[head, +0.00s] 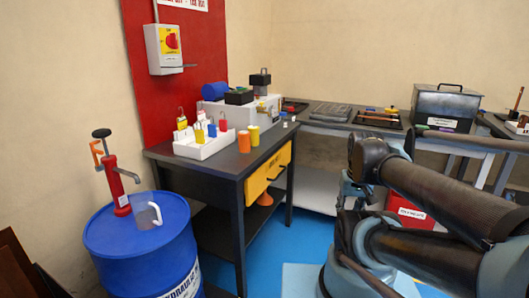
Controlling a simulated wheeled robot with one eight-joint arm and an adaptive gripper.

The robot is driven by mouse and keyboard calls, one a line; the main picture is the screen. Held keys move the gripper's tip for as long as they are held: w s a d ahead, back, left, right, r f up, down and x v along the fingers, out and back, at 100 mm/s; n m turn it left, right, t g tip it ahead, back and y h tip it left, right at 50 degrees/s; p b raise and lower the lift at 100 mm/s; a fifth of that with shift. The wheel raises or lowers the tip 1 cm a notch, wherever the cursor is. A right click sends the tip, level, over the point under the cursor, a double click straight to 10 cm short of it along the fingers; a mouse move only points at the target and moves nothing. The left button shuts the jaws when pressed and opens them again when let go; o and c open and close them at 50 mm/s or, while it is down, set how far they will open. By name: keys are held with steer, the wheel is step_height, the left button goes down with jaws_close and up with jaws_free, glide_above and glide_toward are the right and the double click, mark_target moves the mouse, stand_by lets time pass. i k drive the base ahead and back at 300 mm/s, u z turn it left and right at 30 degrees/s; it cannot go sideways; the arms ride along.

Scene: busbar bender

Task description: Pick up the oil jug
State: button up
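A small pale grey jug (148,215), which looks like the oil jug, stands on top of a blue drum (140,252) at the lower left. It sits just right of the foot of a red hand pump (119,190) fixed on the drum top. My arm's dark and teal links fill the lower right, well apart from the jug. No fingertips of my gripper show.
A dark workbench (225,170) right of the drum carries a white tray (205,147) of padlocks, and orange and yellow cups. A metal box (445,103) stands on the back bench. Blue floor (265,260) is open between workbench and arm. A brown panel (20,270) is at lower left.

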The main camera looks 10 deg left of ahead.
mark_target(147, 214)
steer(key=u, duration=1.5)
steer(key=k, duration=1.1)
steer(key=u, duration=0.3)
steer(key=i, duration=1)
steer(key=u, duration=0.05)
